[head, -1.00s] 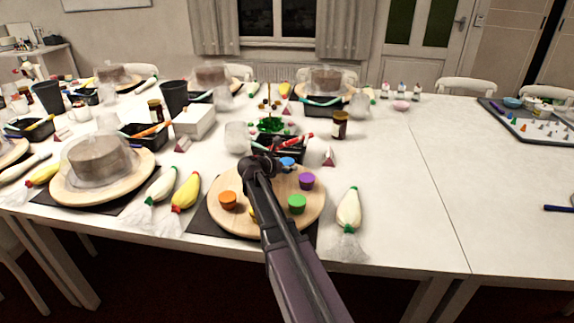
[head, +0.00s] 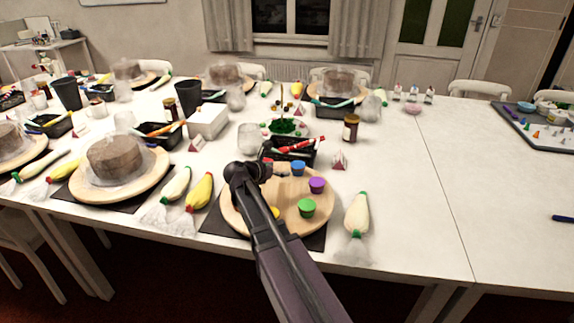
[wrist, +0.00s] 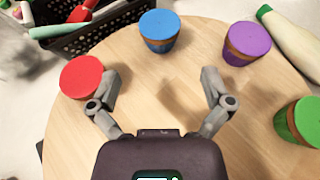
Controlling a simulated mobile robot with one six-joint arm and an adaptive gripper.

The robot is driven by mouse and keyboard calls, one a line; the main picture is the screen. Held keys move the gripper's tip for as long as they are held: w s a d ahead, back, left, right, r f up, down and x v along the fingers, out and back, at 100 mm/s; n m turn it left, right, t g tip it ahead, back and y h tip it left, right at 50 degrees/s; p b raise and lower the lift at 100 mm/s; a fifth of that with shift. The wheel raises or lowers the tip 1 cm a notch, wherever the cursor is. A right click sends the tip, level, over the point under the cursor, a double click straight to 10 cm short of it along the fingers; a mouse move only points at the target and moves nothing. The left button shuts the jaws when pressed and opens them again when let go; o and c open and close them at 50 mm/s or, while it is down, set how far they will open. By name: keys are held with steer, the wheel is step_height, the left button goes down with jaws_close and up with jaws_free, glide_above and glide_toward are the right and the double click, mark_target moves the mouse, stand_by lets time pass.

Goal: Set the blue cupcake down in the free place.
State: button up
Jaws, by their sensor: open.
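The blue cupcake (head: 298,168) stands upright on the round wooden board (head: 288,190) at its far side. In the wrist view the blue cupcake (wrist: 160,33) sits between the red cupcake (wrist: 82,77) and the purple cupcake (wrist: 246,43), apart from both. My gripper (wrist: 160,80) is open and empty over the board, short of the blue cupcake. Its left finger is close beside the red cupcake; I cannot tell if they touch. The green cupcake (wrist: 302,122) is at the right. A yellow cupcake (head: 275,212) is mostly hidden by my arm in the head view.
A black basket with tools (head: 290,150) stands just behind the board. A piping bag (head: 357,212) lies to its right, and a yellow one (head: 200,191) to its left. The table's right half (head: 430,200) is mostly clear.

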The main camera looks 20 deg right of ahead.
steer(key=shift+v, duration=0.9)
